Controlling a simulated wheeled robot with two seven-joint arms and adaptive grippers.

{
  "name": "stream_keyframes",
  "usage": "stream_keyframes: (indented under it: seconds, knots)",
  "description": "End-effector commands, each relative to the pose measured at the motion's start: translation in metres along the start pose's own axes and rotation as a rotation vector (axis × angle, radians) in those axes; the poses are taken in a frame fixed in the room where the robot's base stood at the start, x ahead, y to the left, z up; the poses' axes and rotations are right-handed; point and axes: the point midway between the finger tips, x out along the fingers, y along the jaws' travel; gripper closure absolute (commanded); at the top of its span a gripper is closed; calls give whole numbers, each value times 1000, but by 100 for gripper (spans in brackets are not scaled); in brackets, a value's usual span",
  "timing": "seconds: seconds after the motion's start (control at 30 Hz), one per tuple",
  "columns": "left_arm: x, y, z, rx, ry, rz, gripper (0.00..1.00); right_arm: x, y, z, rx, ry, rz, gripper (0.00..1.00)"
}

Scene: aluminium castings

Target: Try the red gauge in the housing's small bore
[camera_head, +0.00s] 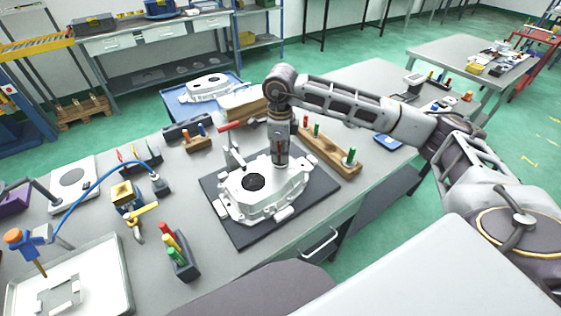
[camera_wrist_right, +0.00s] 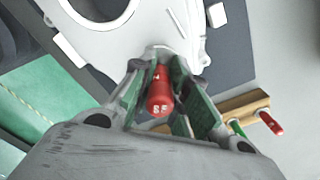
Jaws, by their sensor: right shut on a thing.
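The white cast housing (camera_head: 262,200) lies on a dark mat (camera_head: 234,231) on the workbench, its large round bore (camera_head: 254,182) facing up. My right gripper (camera_head: 281,163) points down at the housing's back right part. In the wrist view the right gripper (camera_wrist_right: 160,62) is shut on the red gauge (camera_wrist_right: 159,94), whose marked handle end faces the camera. The gauge's far end is at a rounded lug of the housing (camera_wrist_right: 185,22). The small bore is hidden there, so I cannot tell whether the gauge is inside it. My left gripper is out of view.
A dark block (camera_head: 183,262) with coloured handles stands front left. A toggle clamp (camera_head: 234,152) rises behind the housing. A metal tray (camera_head: 105,285) lies at the left.

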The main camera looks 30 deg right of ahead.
Motion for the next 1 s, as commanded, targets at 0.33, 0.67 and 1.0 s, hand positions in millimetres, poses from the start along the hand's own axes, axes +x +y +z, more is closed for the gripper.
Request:
stream_keyframes:
  seconds: [0.33,0.67,1.0]
  knots:
    - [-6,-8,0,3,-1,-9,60,-12,0,0,0,0,-1,100]
    - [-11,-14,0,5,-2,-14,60,-22,0,0,0,-1,-1,100]
    - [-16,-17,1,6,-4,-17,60,-32,0,0,0,-2,-2,100]
